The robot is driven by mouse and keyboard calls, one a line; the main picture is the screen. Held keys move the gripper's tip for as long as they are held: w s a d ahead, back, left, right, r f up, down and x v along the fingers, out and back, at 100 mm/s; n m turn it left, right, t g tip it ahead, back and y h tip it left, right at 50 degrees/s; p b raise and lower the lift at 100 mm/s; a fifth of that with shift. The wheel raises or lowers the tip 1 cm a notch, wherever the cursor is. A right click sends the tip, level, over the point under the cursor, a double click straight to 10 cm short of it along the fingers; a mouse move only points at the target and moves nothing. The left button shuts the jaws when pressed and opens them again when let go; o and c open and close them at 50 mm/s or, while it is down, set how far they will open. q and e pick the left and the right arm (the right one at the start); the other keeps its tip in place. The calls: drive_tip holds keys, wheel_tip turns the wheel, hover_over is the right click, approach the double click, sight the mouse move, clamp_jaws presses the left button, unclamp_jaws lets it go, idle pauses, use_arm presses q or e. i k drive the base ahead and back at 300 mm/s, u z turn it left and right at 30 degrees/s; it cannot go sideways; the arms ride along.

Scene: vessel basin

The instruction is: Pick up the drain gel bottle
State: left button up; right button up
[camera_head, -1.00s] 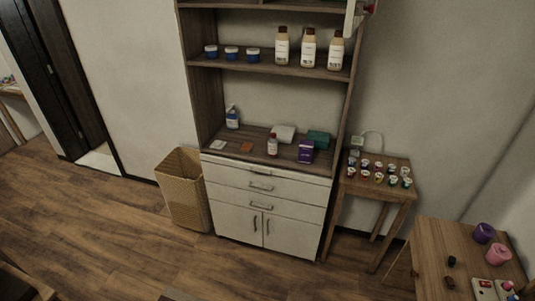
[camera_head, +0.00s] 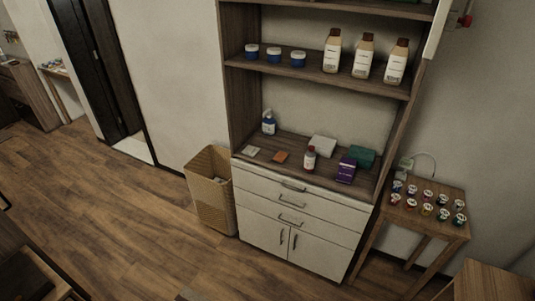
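No label can be read, so I cannot tell which bottle is the drain gel. Three tall tan bottles with white labels and dark caps stand upright on the upper shelf: a left one (camera_head: 332,52), a middle one (camera_head: 363,56) and a right one (camera_head: 396,63). On the counter below stand a blue-and-white pump bottle (camera_head: 268,123) at the left and a small white bottle with a dark cap (camera_head: 309,159) near the front edge. Neither of my grippers is in view.
Blue jars (camera_head: 274,55) share the upper shelf (camera_head: 312,73). A purple box (camera_head: 346,169), a green box (camera_head: 362,156) and a white box (camera_head: 322,145) sit on the counter. A wicker basket (camera_head: 208,193) and a side table (camera_head: 439,221) flank the cabinet. The floor in front is clear.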

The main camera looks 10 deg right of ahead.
sight(310, 156)
drive_tip(key=u, duration=0.15)
drive_tip(key=i, duration=1.45)
drive_tip(key=z, duration=0.85)
